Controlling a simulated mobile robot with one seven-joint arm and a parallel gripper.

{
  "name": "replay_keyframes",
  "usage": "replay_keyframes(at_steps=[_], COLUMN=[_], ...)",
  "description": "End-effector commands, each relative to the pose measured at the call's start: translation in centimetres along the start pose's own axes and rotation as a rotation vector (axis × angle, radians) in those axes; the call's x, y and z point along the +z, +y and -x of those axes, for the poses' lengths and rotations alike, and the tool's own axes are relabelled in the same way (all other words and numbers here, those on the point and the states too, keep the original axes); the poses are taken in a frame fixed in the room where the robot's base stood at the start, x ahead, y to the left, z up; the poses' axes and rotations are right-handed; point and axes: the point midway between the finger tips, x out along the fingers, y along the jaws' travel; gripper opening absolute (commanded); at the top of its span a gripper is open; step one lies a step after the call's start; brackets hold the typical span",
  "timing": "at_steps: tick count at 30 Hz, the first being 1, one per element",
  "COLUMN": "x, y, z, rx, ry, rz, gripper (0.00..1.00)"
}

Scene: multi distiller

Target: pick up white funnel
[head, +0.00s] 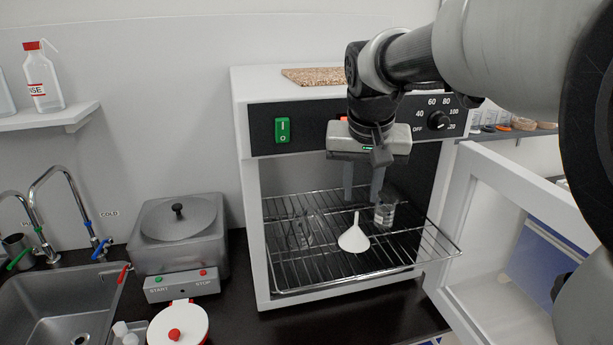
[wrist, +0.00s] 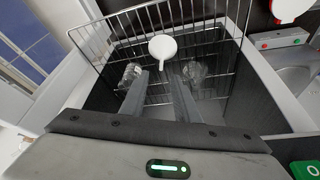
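The white funnel (head: 353,237) lies on the wire rack of the open oven, its wide mouth toward the front and its thin stem pointing up and back in the head view. In the wrist view the funnel (wrist: 163,47) shows beyond my fingertips, with its stem running down between them. My gripper (head: 361,198) is above the rack, just behind and above the funnel, with its fingers pointing down. The fingers are apart, and I see nothing held between them. In the wrist view my gripper (wrist: 163,75) shows a gap between the fingertips.
A small glass beaker (head: 384,213) stands on the wire rack (head: 320,275) right of the funnel. Another clear glass vessel (head: 300,232) is to its left. The oven door (head: 500,215) hangs open at the right. The control panel (head: 300,120) is above the opening.

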Motion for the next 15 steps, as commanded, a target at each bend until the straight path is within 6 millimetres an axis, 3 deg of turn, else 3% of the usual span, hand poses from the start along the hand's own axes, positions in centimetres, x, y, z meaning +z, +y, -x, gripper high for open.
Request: replay_keyframes(at_steps=[3,11,15], x=[0.1,0.0,0.1], y=[0.0,0.0,-0.1], z=[-2.2,-4.0,-6.1], rx=[0.001,0.000,0.001], ry=[-0.002,0.000,-0.004], rz=[0.000,0.000,0.000], gripper=[0.28,0.28,0.28])
